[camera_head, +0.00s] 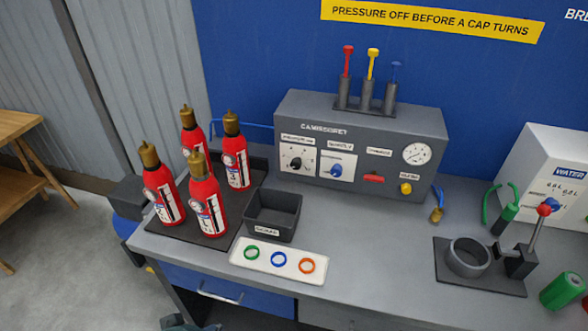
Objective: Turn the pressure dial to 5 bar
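The pressure dial (296,163) is a black knob on a white scale plate, on the left of the front of a grey console (350,125). Its label seems to read pressure; the scale numbers and the pointer are too small to read. A blue knob (336,171) on a second white plate sits just right of it. A round white gauge (416,153) is at the console's upper right; its reading is not legible. Neither gripper shows clearly. A dark shape at the bottom edge is cut off, and I cannot tell what it is.
Several red extinguishers (208,209) stand on a dark tray left of the console. A grey bin (272,213) and a white ring strip (278,260) are in front. A red switch (374,178) and yellow button (405,188) are further right. A ring fixture (468,256) stands on the right.

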